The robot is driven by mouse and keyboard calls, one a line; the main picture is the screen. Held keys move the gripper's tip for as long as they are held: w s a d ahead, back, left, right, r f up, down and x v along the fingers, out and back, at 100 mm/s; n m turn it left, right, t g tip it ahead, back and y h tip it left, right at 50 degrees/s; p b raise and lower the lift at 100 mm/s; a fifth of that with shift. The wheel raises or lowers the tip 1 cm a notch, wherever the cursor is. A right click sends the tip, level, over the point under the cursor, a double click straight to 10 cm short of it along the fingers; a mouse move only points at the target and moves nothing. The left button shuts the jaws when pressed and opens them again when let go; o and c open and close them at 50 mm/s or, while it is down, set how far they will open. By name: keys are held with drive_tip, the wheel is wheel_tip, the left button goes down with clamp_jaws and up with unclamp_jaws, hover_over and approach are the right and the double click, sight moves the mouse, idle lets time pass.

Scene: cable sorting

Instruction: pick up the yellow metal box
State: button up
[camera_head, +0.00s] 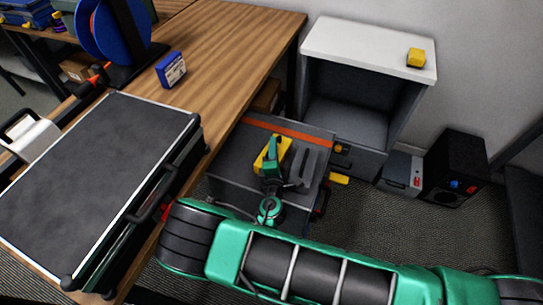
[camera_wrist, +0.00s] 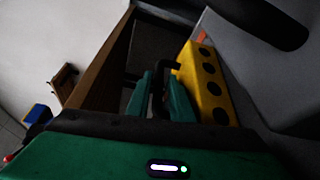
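A yellow box (camera_head: 284,146) lies on top of a dark grey case, partly hidden by my gripper in the head view. In the wrist view a yellow block with a row of dark round holes (camera_wrist: 205,82) is just right of my fingers; I take it for the same box. My gripper (camera_head: 272,147) is over the box in the head view. In the wrist view my two green fingers (camera_wrist: 158,95) are close together on either side of a thin dark bar that bends toward the yellow block. I cannot tell whether they press on it.
The dark grey case (camera_head: 231,167) has an orange stripe and a black handle (camera_head: 304,168). A smaller yellow object (camera_head: 415,57) sits on the white-topped shelf (camera_head: 345,44). The wooden table (camera_head: 225,60) edge is left of my gripper. A black speaker (camera_head: 455,165) stands at right.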

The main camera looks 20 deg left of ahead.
drive_tip(key=shift+w+a+f, duration=0.1)
drive_tip(key=shift+w, duration=0.15)
clamp_jaws()
drive_tip(key=shift+s+f, duration=0.1)
idle(1.2)
